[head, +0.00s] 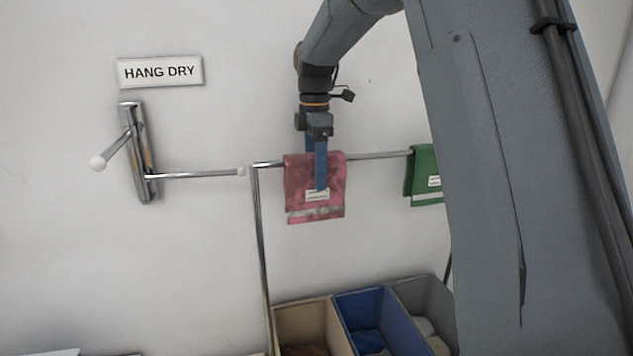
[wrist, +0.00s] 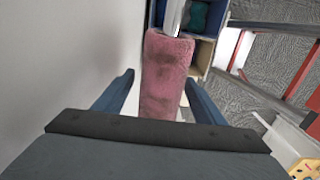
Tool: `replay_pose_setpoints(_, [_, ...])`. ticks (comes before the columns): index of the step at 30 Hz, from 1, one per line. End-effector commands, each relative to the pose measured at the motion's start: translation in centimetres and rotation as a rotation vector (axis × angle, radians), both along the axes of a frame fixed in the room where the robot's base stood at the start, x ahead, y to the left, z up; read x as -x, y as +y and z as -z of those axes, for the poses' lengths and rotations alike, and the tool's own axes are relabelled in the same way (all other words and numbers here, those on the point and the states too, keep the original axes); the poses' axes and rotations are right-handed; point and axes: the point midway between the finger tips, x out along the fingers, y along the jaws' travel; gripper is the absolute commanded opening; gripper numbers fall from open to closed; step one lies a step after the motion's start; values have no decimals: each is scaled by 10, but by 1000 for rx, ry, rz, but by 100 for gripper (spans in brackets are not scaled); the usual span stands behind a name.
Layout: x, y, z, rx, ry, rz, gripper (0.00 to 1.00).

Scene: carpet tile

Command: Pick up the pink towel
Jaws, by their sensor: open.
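The pink towel (head: 303,205) hangs folded over a metal rail, with a white label and a pale stripe near its lower edge. It has dark stains, which also show on the pink towel in the wrist view (wrist: 163,75). My gripper (head: 318,188) points down at the rail; in the head view one blue finger passes in front of the towel. In the wrist view my gripper (wrist: 161,90) is open, with one finger on each side of the towel and visible space beside it. Whether either finger touches the cloth cannot be told.
A green towel (head: 424,172) hangs on the same rail (head: 378,155) to the right, partly hidden by my arm. Beige (head: 300,315), blue (head: 372,310) and grey (head: 425,295) bins stand below. A wall rack (head: 195,175) under a HANG DRY sign (head: 160,71) has empty arms.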

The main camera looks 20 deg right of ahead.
Motion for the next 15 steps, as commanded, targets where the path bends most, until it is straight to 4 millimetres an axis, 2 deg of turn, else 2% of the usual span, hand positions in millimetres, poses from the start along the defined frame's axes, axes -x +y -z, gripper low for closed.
replay_pose_setpoints(12, [2, 2, 43, -1, 3, 2, 64])
replay_pose_setpoints(15, [1, 2, 47, -1, 0, 2, 64])
